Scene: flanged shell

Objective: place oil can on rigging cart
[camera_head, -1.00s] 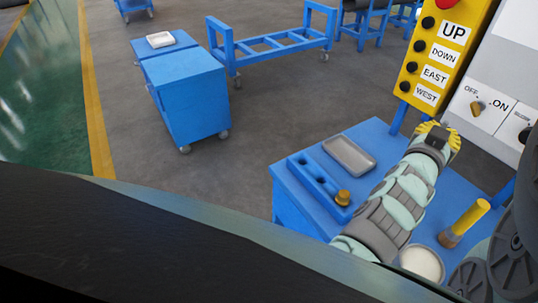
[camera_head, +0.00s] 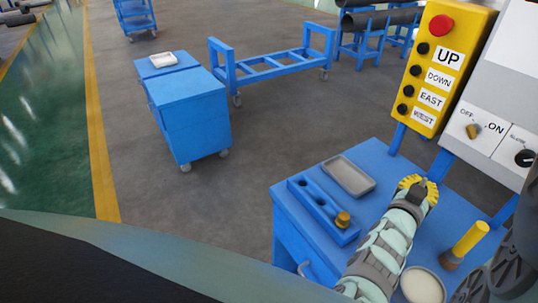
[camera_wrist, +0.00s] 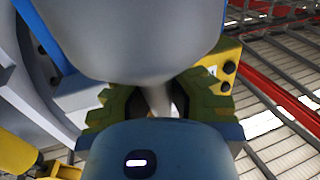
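My gripper (camera_head: 418,187) has yellow fingers and is above the blue bench in the head view. In the wrist view its fingers (camera_wrist: 160,103) close in on both sides of a narrow pale neck. The neck widens into a large smooth grey body, which looks like the oil can (camera_wrist: 135,40). No oil can shows in the head view, where my arm and gripper may hide it. A blue cabinet cart (camera_head: 190,108) on castors stands at centre left, and a low blue frame cart (camera_head: 275,65) stands behind it. No label shows which is the rigging cart.
The blue bench (camera_head: 385,160) carries a grey tray (camera_head: 348,176), a blue holder (camera_head: 318,208), a yellow-handled tool (camera_head: 466,244) and a pale round dish (camera_head: 422,287). A yellow button box (camera_head: 437,75) stands behind. Grey floor between bench and carts is clear.

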